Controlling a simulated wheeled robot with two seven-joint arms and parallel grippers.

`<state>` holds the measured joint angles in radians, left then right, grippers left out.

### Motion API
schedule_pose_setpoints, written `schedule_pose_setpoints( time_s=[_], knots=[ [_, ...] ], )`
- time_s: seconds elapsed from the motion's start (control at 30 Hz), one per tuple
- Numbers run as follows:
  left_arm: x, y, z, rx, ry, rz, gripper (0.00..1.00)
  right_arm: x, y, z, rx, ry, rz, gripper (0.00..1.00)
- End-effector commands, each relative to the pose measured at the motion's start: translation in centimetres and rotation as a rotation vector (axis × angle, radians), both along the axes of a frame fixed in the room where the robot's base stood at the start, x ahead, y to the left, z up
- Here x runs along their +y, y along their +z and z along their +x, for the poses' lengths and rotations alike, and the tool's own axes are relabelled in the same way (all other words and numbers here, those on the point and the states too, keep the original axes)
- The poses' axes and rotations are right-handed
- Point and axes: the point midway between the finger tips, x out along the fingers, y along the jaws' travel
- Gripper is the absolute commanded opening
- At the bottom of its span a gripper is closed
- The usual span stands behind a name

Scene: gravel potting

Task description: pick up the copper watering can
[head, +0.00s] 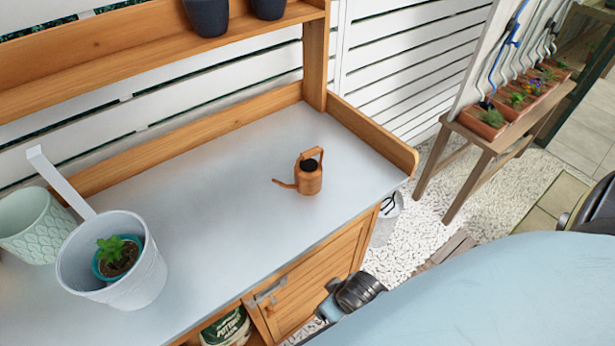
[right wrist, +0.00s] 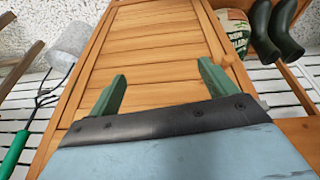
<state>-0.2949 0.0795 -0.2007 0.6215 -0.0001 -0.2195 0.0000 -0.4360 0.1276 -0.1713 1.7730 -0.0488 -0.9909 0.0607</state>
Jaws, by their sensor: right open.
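The copper watering can (head: 308,178) stands upright on the grey bench top (head: 225,190), near its right end, in the head view. Its spout points left and its arched handle rises above the body. My right gripper (right wrist: 162,86) shows in the right wrist view with its two green fingers apart and nothing between them. It faces the wooden cabinet door (right wrist: 160,45), below the bench top and away from the can. The can is not in the right wrist view. My left gripper is not in view.
A white long-handled pot (head: 120,285) holding a small plant and a pale green pot (head: 32,225) stand at the bench's left. A raised wooden edge (head: 375,135) borders the right end. Dark pots (head: 207,15) sit on the shelf above. Bench space around the can is clear.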

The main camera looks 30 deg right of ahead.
Motion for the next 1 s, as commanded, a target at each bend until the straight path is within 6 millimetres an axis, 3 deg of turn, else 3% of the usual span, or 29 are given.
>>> schedule_pose_setpoints(
  time_s=[0.03, 0.1, 0.37, 0.6, 0.67, 0.83, 1.0],
  knots=[
    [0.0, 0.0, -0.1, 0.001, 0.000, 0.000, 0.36, 0.0, 2.5, 0.8, -0.025, -0.005, 0.000, 0.84],
    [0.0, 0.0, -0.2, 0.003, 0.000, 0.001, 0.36, 0.1, 5.3, 1.3, -0.046, -0.013, -0.001, 0.84],
    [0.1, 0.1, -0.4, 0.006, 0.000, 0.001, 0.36, -0.1, 14.6, 2.8, -0.149, -0.041, -0.006, 0.84],
    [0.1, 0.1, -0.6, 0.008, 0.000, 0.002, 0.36, 0.0, 28.9, 12.9, -0.741, -0.105, 0.011, 0.84],
    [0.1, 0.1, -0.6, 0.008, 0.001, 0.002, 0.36, 0.6, 32.0, 14.8, -0.884, -0.092, 0.037, 0.84],
    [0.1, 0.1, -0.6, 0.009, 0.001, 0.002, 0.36, 4.0, 40.7, 18.7, -1.284, 0.048, 0.151, 0.84],
    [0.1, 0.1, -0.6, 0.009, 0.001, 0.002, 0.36, 10.5, 49.0, 18.5, -1.625, 0.424, 0.339, 0.84]
  ],
)
